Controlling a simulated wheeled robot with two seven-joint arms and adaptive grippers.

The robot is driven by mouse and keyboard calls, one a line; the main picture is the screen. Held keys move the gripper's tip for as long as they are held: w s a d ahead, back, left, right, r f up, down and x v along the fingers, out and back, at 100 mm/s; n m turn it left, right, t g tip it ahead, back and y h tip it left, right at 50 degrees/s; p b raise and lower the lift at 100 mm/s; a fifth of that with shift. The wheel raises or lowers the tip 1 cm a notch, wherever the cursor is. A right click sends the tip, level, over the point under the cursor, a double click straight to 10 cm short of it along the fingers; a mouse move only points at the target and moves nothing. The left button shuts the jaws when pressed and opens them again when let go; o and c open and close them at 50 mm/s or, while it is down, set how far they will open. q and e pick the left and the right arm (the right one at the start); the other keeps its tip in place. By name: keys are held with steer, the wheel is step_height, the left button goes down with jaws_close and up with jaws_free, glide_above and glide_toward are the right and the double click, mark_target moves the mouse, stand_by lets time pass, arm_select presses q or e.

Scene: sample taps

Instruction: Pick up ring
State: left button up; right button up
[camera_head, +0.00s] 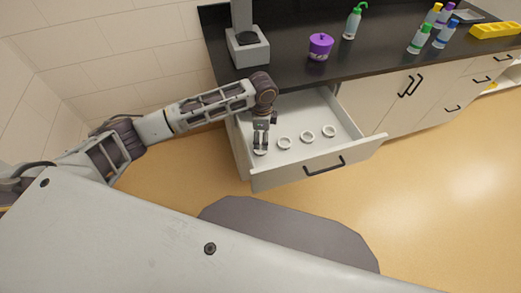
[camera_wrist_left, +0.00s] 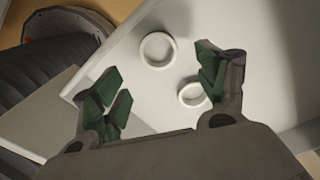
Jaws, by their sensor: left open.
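Several white rings lie in a row on the floor of an open white drawer (camera_head: 325,168). The leftmost ring (camera_head: 260,152) is partly hidden by my left gripper (camera_head: 261,142). The other rings (camera_head: 285,143), (camera_head: 307,137) and (camera_head: 329,131) lie clear to its right. My left gripper points down into the drawer, open and empty. In the left wrist view, its fingers (camera_wrist_left: 162,80) stand wide apart. One ring (camera_wrist_left: 158,50) shows ahead between the fingers; a second ring (camera_wrist_left: 193,95) lies beside the right finger, partly covered by it. My right gripper is out of view.
The drawer's front panel with a dark handle (camera_head: 324,165) and its side walls bound the space around my gripper. The dark counter (camera_head: 290,70) above holds a grey device (camera_head: 247,48), a purple pot (camera_head: 320,46) and several bottles.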

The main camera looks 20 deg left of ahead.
arm_select(q)
steer(key=shift+f, duration=0.95)
steer(key=shift+f, duration=0.1)
steer(key=shift+d+f, duration=0.2)
steer(key=shift+f, duration=2.3)
steer(key=c, duration=0.9)
